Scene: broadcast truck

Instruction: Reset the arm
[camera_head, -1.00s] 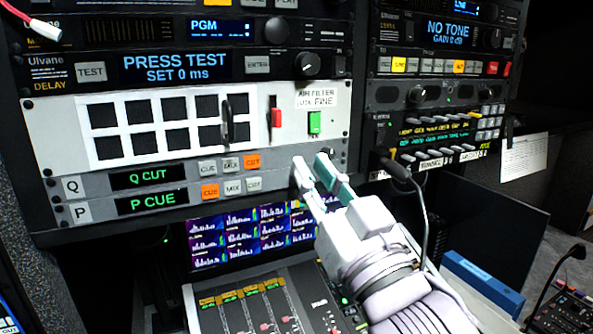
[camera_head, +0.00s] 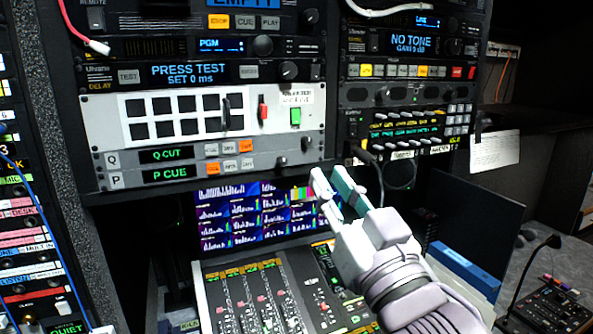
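My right gripper (camera_head: 332,172) reaches in from the lower right, pale with a teal pad showing. Its fingertips look a little apart and nothing shows between them. It stands in front of the lower edge of the equipment rack, right of the screen with coloured graphs (camera_head: 232,220) and above the fader desk (camera_head: 250,295). It appears clear of the panels, though its depth is hard to judge. My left gripper is not in view.
The white filter panel (camera_head: 275,140) has a red switch (camera_head: 262,107) and a green switch (camera_head: 295,116). A cable (camera_head: 379,185) hangs beside my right gripper. A blue box (camera_head: 465,265) and a microphone (camera_head: 553,241) stand at the right. A labelled patch panel (camera_head: 28,240) fills the left.

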